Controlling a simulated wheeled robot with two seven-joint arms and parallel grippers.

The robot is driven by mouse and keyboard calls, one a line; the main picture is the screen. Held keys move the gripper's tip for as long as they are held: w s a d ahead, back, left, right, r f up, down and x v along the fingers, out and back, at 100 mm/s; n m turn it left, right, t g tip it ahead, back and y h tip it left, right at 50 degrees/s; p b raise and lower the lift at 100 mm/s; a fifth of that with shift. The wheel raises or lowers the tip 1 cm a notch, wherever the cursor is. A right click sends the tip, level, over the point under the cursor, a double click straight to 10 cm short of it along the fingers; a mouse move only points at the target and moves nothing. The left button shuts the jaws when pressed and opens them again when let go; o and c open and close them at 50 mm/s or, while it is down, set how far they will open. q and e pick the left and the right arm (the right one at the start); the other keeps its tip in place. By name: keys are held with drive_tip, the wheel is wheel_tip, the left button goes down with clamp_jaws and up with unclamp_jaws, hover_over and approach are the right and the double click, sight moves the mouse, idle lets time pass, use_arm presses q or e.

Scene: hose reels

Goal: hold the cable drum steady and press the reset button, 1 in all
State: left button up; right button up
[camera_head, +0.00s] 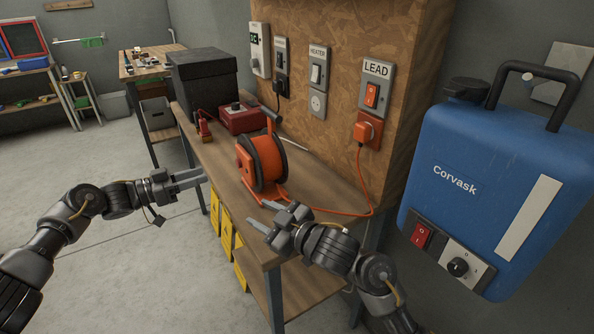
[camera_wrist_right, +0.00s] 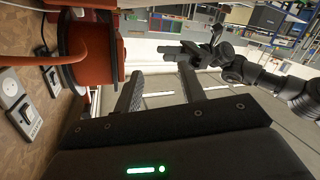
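The cable drum (camera_head: 267,158) is an orange and black reel standing upright on an orange frame on the wooden bench. Part of it also shows at the upper left of the right wrist view (camera_wrist_right: 108,55). My right gripper (camera_head: 255,214) is in front of the drum near the bench's front edge, open and empty. Its two fingers (camera_wrist_right: 160,88) are wide apart in the right wrist view, clear of the drum.
An orange cable (camera_head: 362,190) runs from the drum to a plug (camera_head: 368,130) under the LEAD switch (camera_head: 371,95). A red box (camera_head: 240,118) and a black box (camera_head: 203,82) stand behind the drum. A blue Corvask tank (camera_head: 495,185) is at right.

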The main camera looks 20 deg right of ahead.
sight(274, 142)
drive_tip(key=w+d+r+m+t+h, duration=0.3)
drive_tip(key=w+d+r+m+h, duration=0.2)
drive_tip(key=w+d+r+m, duration=0.4)
drive_tip(key=shift+n, duration=0.6)
drive_tip(key=x, duration=0.9)
drive_tip(key=shift+w+d+f, duration=0.15)
drive_tip(key=shift+d+f, duration=0.2)
drive_tip(key=shift+f, duration=0.05)
clamp_jaws()
use_arm(q)
clamp_jaws()
idle(1.7)
